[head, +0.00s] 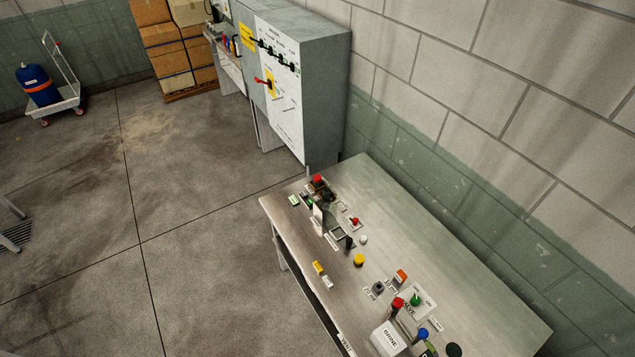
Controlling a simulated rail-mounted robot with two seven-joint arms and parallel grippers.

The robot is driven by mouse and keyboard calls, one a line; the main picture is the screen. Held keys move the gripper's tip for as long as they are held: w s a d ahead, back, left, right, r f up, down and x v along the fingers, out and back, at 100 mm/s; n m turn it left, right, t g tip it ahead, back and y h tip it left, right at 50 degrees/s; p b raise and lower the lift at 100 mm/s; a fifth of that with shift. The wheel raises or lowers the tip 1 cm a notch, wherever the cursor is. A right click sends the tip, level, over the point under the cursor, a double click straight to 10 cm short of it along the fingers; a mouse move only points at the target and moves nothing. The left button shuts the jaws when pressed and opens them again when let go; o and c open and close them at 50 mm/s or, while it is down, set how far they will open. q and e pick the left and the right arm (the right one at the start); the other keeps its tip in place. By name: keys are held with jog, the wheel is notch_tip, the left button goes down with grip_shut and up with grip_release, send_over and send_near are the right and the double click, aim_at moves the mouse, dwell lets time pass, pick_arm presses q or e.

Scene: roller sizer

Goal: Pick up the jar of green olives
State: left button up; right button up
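I cannot make out a jar of green olives for sure in the head view. A dark green shape (427,349) with a round black piece beside it is cut off by the bottom edge, and I cannot tell what it is. Neither of my grippers shows in this view.
A metal table (450,270) along the block wall carries small controls, a yellow knob (359,260), a red knob (397,304) and a white box marked BRINE (388,339). A grey cabinet (315,85), stacked cartons (165,45) and a trolley (65,103) stand farther back. The left floor is mostly clear.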

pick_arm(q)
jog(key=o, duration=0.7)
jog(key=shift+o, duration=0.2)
